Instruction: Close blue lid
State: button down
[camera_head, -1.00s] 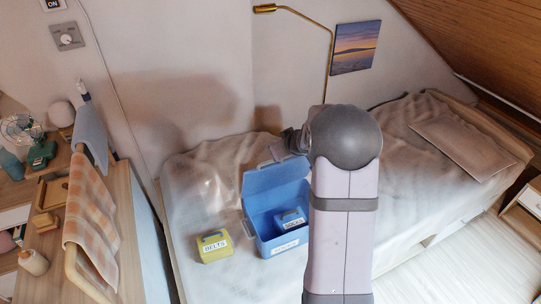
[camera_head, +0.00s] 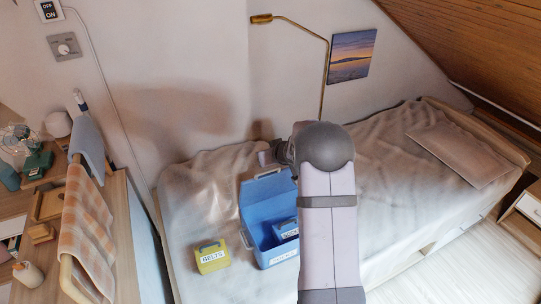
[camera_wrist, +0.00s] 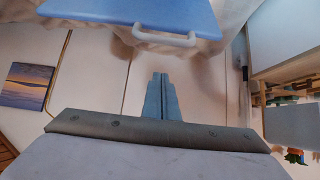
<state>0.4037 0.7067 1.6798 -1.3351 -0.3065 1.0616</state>
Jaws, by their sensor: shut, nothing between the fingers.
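A blue box (camera_head: 249,240) stands on the bed with its blue lid (camera_head: 264,194) open, tilted up at the back, toward the wall. Inside is a smaller blue case (camera_head: 285,229) with a white label, partly hidden by my arm. In the wrist view, the blue lid (camera_wrist: 140,10) fills the top edge, with a pale handle (camera_wrist: 165,38) on its near edge. My gripper (camera_wrist: 160,80) is shut and empty, its fingertips a little below the handle in that picture and apparently apart from it. In the head view my arm largely hides the gripper, behind the lid's upper right.
A yellow case (camera_head: 212,257) labelled BELTS sits on the bed (camera_head: 185,215) left of the box. The wall, a brass lamp (camera_head: 324,75) and a picture (camera_head: 352,57) are behind. A wooden rack with cloths (camera_head: 85,215) stands at left.

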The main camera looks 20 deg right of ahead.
aim_at(268, 172)
notch_tip(268, 172, down, 4)
jog(key=shift+w+r+b, duration=0.15)
jog(key=shift+r+b, duration=0.05)
jog(key=shift+b, duration=0.5)
jog(key=shift+s+f, duration=0.3)
jog(key=shift+s, duration=0.3)
jog(key=shift+s+f+b, duration=0.1)
jog(key=shift+b, duration=0.4)
